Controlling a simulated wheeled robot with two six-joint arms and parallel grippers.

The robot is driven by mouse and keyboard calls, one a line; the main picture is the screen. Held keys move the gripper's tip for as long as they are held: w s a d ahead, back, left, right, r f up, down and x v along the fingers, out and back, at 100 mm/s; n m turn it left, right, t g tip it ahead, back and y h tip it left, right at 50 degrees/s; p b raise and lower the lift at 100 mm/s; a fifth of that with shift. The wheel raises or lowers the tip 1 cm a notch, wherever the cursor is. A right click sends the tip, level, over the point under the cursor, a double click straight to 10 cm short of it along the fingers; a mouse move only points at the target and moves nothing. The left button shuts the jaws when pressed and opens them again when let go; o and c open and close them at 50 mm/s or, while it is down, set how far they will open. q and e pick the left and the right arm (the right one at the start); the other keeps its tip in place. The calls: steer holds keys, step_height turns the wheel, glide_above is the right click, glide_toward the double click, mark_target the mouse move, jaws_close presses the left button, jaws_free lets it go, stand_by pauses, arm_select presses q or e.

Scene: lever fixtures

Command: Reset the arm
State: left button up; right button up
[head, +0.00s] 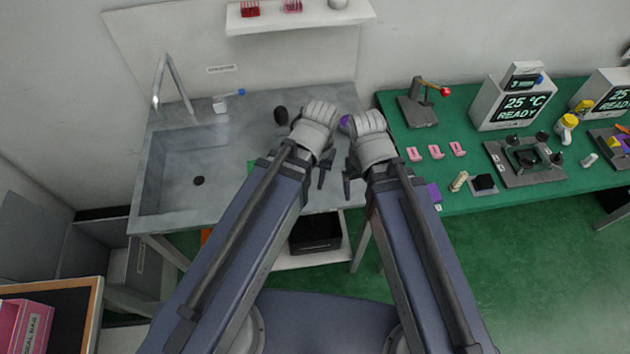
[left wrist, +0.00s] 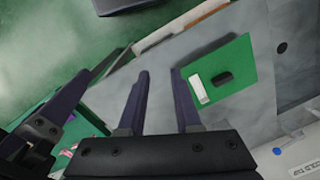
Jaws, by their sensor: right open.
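My left gripper (head: 326,172) is above the right part of the grey sink counter. In the left wrist view its two dark fingers (left wrist: 160,72) stand apart with nothing between them. My right gripper (head: 350,178) is beside it, near the counter's right edge, open; my arm partly hides it. A lever fixture (head: 417,112) with an orange-brown arm and a red ball end (head: 445,91) stands on the green bench, right of both grippers. A small white tap fixture with a blue-tipped lever (head: 230,97) stands at the back of the sink counter. Neither gripper touches a lever.
A green plate (left wrist: 222,75) with a dark slot lies on the counter near my left gripper. Pink pieces (head: 436,152), a dark stand (head: 525,158) and a display unit (head: 515,100) occupy the green bench (head: 480,202). The sink basin (head: 195,180) is at left.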

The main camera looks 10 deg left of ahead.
arm_select(q)
steer(key=shift+s+d+m+y, duration=0.35)
steer(key=shift+s+m, duration=0.2)
steer(key=shift+m, duration=0.55)
steer(key=shift+f+b, duration=0.9)
steer(key=shift+b, duration=0.05)
